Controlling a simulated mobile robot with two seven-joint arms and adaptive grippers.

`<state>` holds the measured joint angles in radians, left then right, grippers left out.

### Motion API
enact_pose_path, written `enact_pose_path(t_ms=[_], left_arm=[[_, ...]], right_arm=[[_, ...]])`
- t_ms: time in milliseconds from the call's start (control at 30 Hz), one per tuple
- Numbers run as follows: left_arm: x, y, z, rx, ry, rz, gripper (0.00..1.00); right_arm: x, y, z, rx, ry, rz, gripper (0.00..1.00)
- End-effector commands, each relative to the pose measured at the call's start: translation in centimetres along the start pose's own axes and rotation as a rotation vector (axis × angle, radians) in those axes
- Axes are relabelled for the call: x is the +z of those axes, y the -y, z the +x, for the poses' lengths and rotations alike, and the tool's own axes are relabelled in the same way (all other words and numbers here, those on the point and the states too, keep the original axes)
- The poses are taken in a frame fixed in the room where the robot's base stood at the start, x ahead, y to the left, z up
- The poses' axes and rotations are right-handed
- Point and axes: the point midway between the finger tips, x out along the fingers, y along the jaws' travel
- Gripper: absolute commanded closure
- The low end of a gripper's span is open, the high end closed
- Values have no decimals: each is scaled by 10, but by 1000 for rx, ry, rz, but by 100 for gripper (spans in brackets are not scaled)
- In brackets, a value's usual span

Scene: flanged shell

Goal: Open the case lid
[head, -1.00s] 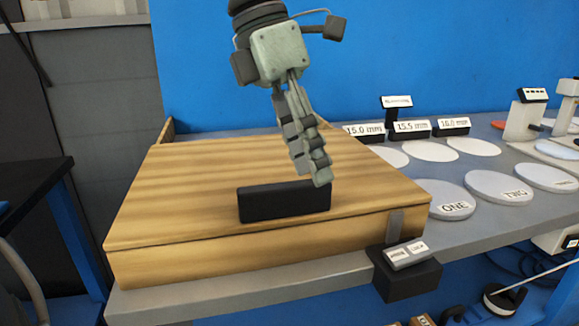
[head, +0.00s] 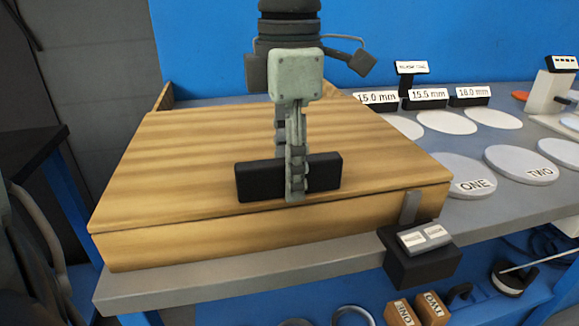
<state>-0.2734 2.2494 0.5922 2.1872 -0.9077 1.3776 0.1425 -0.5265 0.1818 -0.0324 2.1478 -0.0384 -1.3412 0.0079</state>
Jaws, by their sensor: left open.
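A wooden case (head: 270,238) stands at the left part of the grey bench. Its lid (head: 190,160) is shut, lying flat on the case body. A black block-shaped handle (head: 252,182) sits on the lid near the front edge. My left gripper (head: 296,190) points down at the handle, its fingers in front of the handle's middle and hiding part of it. The fingers look edge-on, so the gap between them is hard to see; I cannot tell whether they touch the handle. A small metal latch piece (head: 411,207) shows at the case's front right. My right gripper is not in view.
Round grey discs marked ONE (head: 462,170) and TWO (head: 520,160) lie to the right. Size labels (head: 424,98) stand behind. A blue wall closes the back.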

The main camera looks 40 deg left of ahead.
Motion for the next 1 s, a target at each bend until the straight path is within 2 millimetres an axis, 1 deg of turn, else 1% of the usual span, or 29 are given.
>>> enact_pose_path(t_ms=[233, 567, 600, 867, 1000], left_arm=[[0, 0, 1, -1, 0, 0, 58], [0, 0, 1, -1, 0, -1, 99], [0, 0, 1, -1, 0, -1, 100], [0, 0, 1, 0, 0, -1, 100], [-3, -4, 1, -1, 1, -3, 100]], right_arm=[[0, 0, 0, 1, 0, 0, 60], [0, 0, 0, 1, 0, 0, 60], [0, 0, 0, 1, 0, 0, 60], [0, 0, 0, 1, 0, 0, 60], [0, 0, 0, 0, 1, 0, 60]])
